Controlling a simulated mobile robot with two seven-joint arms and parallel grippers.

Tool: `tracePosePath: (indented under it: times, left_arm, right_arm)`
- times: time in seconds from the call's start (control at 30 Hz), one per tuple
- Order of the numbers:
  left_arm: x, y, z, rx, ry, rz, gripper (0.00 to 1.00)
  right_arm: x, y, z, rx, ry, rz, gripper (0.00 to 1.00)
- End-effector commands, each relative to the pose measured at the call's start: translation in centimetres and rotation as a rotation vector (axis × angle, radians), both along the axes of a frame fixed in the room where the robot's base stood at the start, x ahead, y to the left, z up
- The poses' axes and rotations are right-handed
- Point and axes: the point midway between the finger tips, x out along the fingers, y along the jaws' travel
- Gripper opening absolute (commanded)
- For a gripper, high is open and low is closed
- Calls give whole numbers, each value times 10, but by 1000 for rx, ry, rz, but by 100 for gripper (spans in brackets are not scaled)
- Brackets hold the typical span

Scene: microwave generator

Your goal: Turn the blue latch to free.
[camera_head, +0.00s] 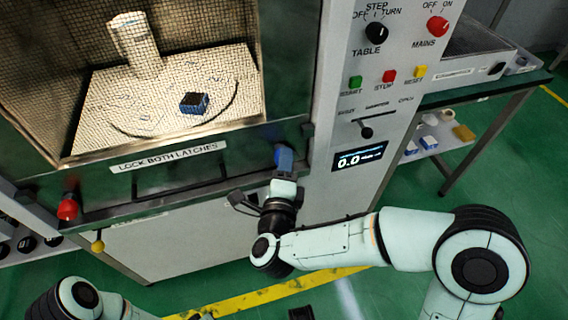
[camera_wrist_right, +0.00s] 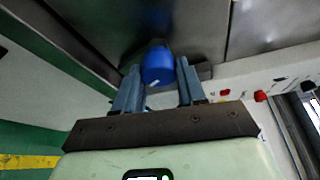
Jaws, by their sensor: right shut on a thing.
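The blue latch (camera_wrist_right: 158,66) shows in the right wrist view as a rounded blue knob between my right gripper's two fingers (camera_wrist_right: 158,88). In the head view my right gripper (camera_head: 284,160) is at the lower right corner of the microwave door frame, shut on the latch and largely hiding it. The latch's turn angle cannot be read. A red latch (camera_head: 67,209) is at the lower left corner of the door.
A "LOCK BOTH LATCHES" label (camera_head: 168,156) is on the door's lower frame. Behind the mesh window are a pale cylinder (camera_head: 135,42) and a blue block (camera_head: 194,103). A control panel with knobs, buttons and a small lever (camera_head: 367,131) stands just right of my gripper.

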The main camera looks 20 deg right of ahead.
Motion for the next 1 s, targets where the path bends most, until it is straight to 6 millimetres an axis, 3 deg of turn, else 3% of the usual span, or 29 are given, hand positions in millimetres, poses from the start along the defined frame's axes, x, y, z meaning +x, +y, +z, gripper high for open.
tracePosePath:
  times: [0.3, 0.33, 0.4, 0.77, 1.0]
  left_arm:
    - [0, 0, 0, 0, 0, 0, 0]
    - [0, 0, 0, 0, 0, 0, 0]
    - [0, 0, 0, 0, 0, 0, 0]
    - [0, 0, 0, 0, 1, 0, 0]
    - [-5, -2, 4, -6, 12, -5, 0]
  right_arm:
    - [1, 0, 0, 4, 0, 0, 9]
    - [1, 0, 0, 4, -1, 0, 50]
    - [0, 0, 0, 3, 0, 0, 65]
    - [-4, 2, 0, 2, 0, 1, 65]
    - [-43, 18, 4, 1, 0, 6, 65]
